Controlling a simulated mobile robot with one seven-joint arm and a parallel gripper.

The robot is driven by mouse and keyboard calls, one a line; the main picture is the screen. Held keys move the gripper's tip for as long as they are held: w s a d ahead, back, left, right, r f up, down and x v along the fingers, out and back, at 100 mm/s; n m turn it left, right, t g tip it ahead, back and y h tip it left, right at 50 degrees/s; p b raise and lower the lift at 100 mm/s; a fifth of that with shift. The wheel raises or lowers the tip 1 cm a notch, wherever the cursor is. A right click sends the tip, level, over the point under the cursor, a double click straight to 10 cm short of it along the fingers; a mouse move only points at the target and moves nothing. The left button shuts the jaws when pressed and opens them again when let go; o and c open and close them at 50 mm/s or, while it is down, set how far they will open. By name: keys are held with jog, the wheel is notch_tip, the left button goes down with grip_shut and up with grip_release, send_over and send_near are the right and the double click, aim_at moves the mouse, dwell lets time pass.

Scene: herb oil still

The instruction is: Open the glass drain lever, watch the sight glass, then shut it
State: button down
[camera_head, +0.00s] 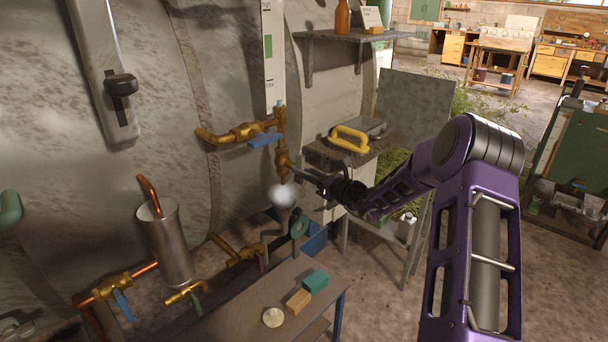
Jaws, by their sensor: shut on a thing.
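The sight glass (270,50) is a tall white-framed strip on the tank wall, with brass fittings under it. A blue lever (264,139) sits level on the brass side branch. Below the glass, the brass drain valve (282,160) points down. My gripper (298,172) reaches in from the right beside this valve and is shut on a small part there, seemingly the drain lever, which the fingers mostly hide. A whitish puff (283,195) shows just below the valve outlet, above a grey funnel shape. The liquid level in the glass is too small to read.
A bench (250,305) in front holds a green block (315,280), a wooden block (298,301) and a round disc (273,317). A metal cylinder (170,245) and pipes stand left. A side table with a yellow-handled tool (350,139) stands behind my arm.

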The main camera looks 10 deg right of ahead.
dwell(0.3)
jog(key=c, duration=0.8)
grip_release()
jog(key=shift+c, duration=0.2)
jog(key=p+v, duration=0.1)
jog(key=v, duration=1.6)
jog(key=shift+s+d+p, duration=0.15)
jog(key=shift+p, duration=0.15)
jog(key=shift+r, duration=0.1)
